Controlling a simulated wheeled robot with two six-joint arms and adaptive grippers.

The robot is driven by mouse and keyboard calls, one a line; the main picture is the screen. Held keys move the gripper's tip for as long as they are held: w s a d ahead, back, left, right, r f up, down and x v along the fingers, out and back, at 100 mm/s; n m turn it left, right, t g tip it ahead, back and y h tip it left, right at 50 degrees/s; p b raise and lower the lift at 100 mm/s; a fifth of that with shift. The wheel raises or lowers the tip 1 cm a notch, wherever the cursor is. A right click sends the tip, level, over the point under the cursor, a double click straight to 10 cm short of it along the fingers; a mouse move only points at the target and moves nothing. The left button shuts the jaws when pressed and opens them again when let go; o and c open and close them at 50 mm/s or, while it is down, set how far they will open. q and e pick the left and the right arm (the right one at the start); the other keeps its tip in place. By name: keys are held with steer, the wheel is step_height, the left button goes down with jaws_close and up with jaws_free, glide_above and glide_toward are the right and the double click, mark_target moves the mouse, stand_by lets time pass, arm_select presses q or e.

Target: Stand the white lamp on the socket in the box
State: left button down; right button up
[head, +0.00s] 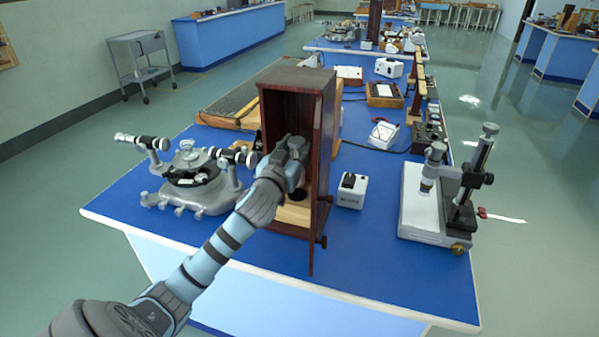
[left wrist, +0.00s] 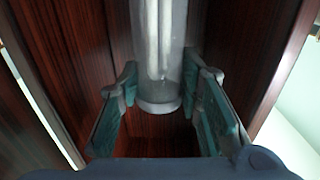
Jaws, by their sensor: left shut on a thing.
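The wooden box (head: 328,130) stands upright on the blue bench with its front open. My left gripper (head: 293,150) reaches into it through the open front. In the left wrist view, the gripper (left wrist: 163,100) is shut on the white lamp (left wrist: 160,55), a pale, glassy upright tube with a rounded rim at its lower end in the picture. In the head view the lamp is hidden by my gripper. A dark round piece, seemingly the socket (head: 299,194), shows on the box floor below my gripper. Whether lamp and socket touch cannot be told. My right gripper is out of view.
A grey spectrometer (head: 190,180) stands left of the box. A small white box with a black top (head: 351,190) stands close at its right. A microscope stand (head: 440,195) is farther right. The open door edge (head: 316,200) borders the opening. The bench front is clear.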

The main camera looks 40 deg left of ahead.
arm_select(q)
step_height(320, 180, down, 4)
steer(key=shift+d+b, duration=0.1)
steer(key=shift+b, duration=0.25)
steer(key=shift+f, duration=0.1)
steer(key=c, duration=1.2)
jaws_free()
steer(key=shift+o, duration=0.2)
steer(key=v, duration=1.2)
